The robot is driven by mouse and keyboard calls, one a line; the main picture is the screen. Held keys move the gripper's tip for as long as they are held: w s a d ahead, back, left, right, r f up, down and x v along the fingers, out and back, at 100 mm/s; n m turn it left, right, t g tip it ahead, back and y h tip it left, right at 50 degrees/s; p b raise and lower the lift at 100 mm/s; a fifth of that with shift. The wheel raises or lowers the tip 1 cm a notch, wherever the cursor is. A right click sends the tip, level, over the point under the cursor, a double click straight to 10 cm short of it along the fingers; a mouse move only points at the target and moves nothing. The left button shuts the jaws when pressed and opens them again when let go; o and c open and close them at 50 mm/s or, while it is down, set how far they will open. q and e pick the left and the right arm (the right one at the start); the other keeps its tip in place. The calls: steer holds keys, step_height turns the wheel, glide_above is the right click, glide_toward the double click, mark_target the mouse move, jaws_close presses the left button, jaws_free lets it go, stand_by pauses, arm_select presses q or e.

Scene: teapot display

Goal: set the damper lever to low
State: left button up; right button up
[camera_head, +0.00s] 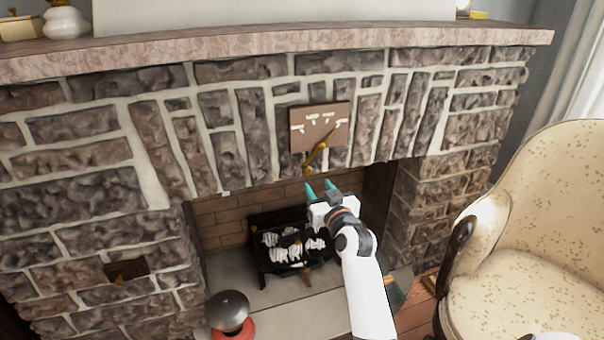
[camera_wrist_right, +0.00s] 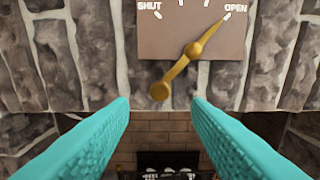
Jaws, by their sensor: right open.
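The damper plate (camera_head: 312,120) is a brown panel on the stone above the firebox. In the wrist view the plate (camera_wrist_right: 160,40) reads SHUT at left and OPEN at right, with tick marks between; its top is cut off, and I see no readable LOW label. The brass damper lever (camera_head: 317,155) is tilted. In the wrist view the lever (camera_wrist_right: 180,68) has its pointed tip up right at OPEN and its round knob down left. My right gripper (camera_head: 322,188) is open just below the knob, with teal fingers (camera_wrist_right: 160,108) either side of it, apart from it. My left gripper is not in view.
A black grate with pale logs (camera_head: 290,246) stands in the firebox below. A cream armchair (camera_head: 525,240) is at right. A grey-domed red object (camera_head: 230,312) is on the hearth. The mantel (camera_head: 250,46) juts out above the plate.

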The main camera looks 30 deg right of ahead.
mark_target(308, 171)
steer(key=b+x, duration=0.1)
steer(key=x, duration=0.8)
steer(key=shift+f, duration=0.1)
steer(key=shift+w, duration=0.4)
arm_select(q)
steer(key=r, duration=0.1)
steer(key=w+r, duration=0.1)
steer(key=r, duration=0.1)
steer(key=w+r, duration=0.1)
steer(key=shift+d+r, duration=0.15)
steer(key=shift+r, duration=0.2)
